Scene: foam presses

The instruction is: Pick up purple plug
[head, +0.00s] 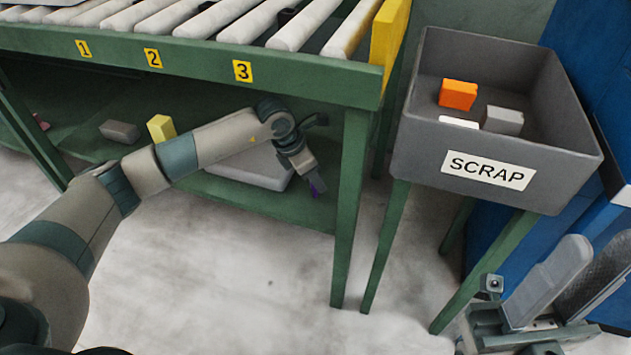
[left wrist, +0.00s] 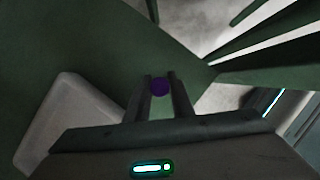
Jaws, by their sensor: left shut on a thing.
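The purple plug (left wrist: 160,86) is small and round-ended and sits between the two finger tips of my left gripper (left wrist: 162,92) in the left wrist view. In the head view my left gripper (head: 311,181) reaches under the roller table, above the right part of the green lower shelf, and is shut on the plug (head: 316,188). I cannot tell whether the plug touches the shelf. My right gripper (head: 570,284) is at the lower right, its two broad grey fingers apart with nothing between them.
The roller table's green leg (head: 350,210) stands close right of my left gripper. A pale grey tray (head: 255,168), a yellow block (head: 161,128) and a grey block (head: 120,131) lie on the lower shelf. The grey SCRAP bin (head: 420,150) holds an orange block (head: 458,95) and others.

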